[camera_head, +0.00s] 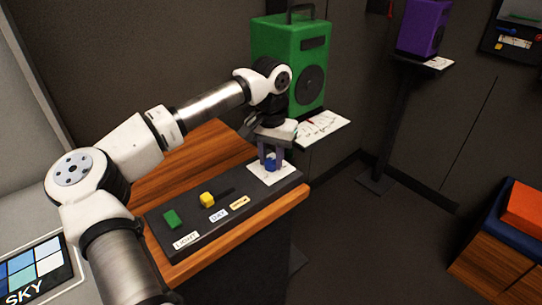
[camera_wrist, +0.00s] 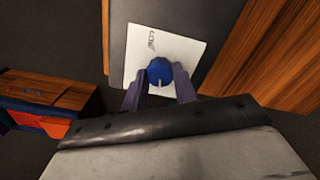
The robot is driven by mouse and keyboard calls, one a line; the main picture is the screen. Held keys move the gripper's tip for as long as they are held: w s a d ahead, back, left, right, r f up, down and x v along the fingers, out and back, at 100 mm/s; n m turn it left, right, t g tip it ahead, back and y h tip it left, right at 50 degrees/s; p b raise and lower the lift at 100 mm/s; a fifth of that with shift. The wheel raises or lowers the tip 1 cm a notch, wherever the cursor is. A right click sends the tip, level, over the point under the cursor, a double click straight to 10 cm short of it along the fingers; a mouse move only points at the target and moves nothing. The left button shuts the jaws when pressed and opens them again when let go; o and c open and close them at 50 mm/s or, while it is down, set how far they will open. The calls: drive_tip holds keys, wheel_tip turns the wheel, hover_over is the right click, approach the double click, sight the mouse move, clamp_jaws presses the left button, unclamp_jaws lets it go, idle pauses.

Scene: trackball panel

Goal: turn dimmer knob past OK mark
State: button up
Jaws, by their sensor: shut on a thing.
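The blue dimmer knob (camera_head: 271,164) stands on a white square plate (camera_head: 259,176) at the far right end of the dark control panel (camera_head: 236,208). My gripper (camera_head: 271,158) points down over it, with its fingers shut on the knob's sides. The wrist view shows the knob (camera_wrist: 160,71) between the two purple fingers (camera_wrist: 160,88), with a small pale mark on it. The plate (camera_wrist: 190,52) carries a printed word that seems to read LOW. The OK mark cannot be made out in either view.
The panel also holds a green button (camera_head: 172,219) and a yellow slider knob (camera_head: 207,199), with labels in front. A green speaker (camera_head: 290,62) stands close behind my wrist. A purple speaker (camera_head: 421,27) is farther right. The floor right of the panel is clear.

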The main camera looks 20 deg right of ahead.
sight(271, 161)
drive_tip(key=shift+m, duration=0.4)
drive_tip(key=o, duration=1)
drive_tip(key=shift+r, duration=0.1)
wheel_tip(271, 161, up, 14)
drive_tip(key=shift+f+b, duration=0.15)
drive_tip(key=shift+b, duration=0.3)
